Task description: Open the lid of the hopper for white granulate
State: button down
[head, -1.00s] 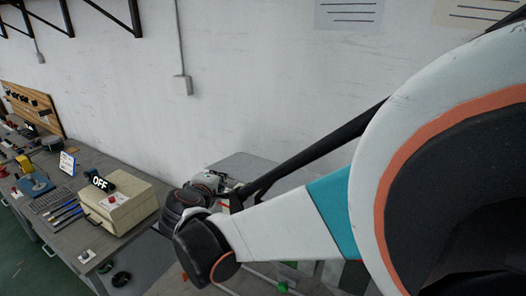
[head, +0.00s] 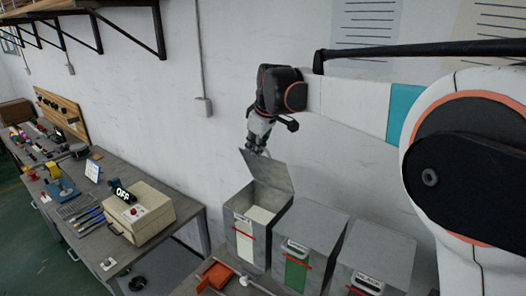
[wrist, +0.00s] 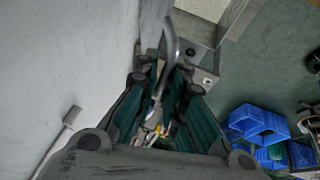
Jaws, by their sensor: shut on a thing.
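The hopper for white granulate (head: 244,248) is the leftmost grey bin below the wall in the head view. White granulate (head: 259,215) shows inside it. Its grey lid (head: 268,170) stands raised and tilted up at the back. My gripper (head: 257,150) is at the lid's upper edge, pointing down. In the wrist view my gripper (wrist: 160,95) has a curved metal bar, seemingly the lid's handle (wrist: 171,45), between its green-padded fingers, and is shut on it. The exact contact is partly hidden.
Two more grey hoppers with lids down stand to the right, the middle one with a green label (head: 296,274). A workbench with a beige box (head: 136,212) is on the left. The wall is close behind. Blue crates (wrist: 258,125) lie on the floor.

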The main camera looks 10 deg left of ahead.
jog(key=w+d+r+p, duration=0.1)
jog(key=w+d+r, duration=0.1)
jog(key=w, duration=0.4)
jog(key=shift+w+d+g, duration=0.35)
jog(key=shift+d+g, duration=0.05)
jog(key=c, duration=1.7)
grip_release()
jog(key=shift+w+f, duration=0.1)
jog(key=v, duration=1.2)
jog(key=shift+d, duration=0.15)
